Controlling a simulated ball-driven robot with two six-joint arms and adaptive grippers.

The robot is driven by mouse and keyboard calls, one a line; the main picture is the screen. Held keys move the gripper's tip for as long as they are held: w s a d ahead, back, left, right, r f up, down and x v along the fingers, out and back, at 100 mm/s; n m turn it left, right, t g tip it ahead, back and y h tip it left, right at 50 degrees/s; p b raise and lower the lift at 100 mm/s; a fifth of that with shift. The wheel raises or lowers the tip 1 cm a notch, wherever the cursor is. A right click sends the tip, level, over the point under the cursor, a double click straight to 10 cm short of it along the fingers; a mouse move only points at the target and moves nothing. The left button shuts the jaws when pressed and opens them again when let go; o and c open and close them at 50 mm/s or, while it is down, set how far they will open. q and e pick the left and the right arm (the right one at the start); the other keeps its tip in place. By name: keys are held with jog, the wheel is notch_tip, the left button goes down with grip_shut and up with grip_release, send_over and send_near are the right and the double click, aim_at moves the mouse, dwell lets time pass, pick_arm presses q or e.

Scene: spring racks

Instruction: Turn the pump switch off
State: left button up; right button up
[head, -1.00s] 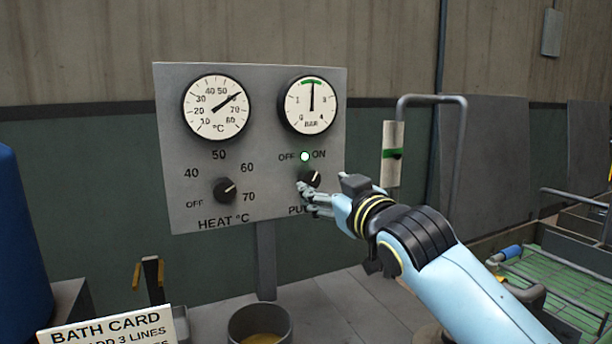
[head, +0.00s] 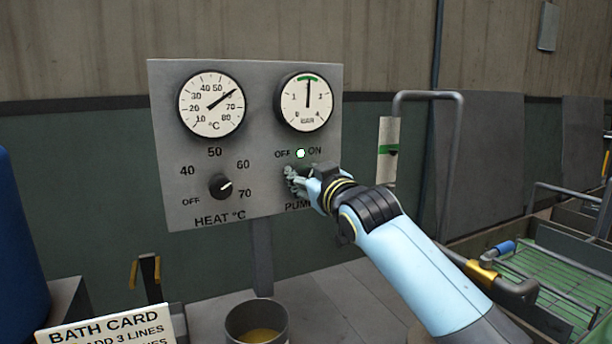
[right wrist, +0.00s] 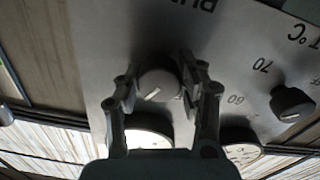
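The pump switch is a round knob (right wrist: 158,84) with a white pointer line, below the OFF and ON marks on the grey panel. In the right wrist view, which is upside down, its line points lower left, matching the ON side. In the head view my right gripper (head: 291,177) covers most of the knob. In the right wrist view its two fingers (right wrist: 160,68) straddle the knob, with a small gap on the right side; firm contact cannot be made out. The pump lamp (head: 300,153) is lit. My left gripper is not in view.
The heat knob (head: 220,186) sits left of the pump switch, pointing between 60 and 70. Above are a temperature dial (head: 212,104) and a pressure dial (head: 304,102). Below stand a pot (head: 257,322) and a bath card (head: 106,328). A bent pipe (head: 456,150) rises at right.

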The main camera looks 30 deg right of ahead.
jog(key=c, duration=0.5)
jog(key=shift+c, duration=0.2)
jog(key=shift+r+n+p, duration=0.15)
jog(key=shift+n+p, duration=0.85)
jog(key=shift+n, duration=0.1)
jog(key=n+p, duration=0.3)
jog(key=n, duration=0.1)
jog(key=n+p, duration=0.2)
jog(key=n, duration=0.1)
jog(key=shift+n, duration=0.4)
jog(key=shift+a+f+n+p, duration=0.1)
jog(key=shift+f+n+p, duration=0.15)
jog(key=shift+n+p, duration=0.55)
jog(key=shift+n, duration=0.4)
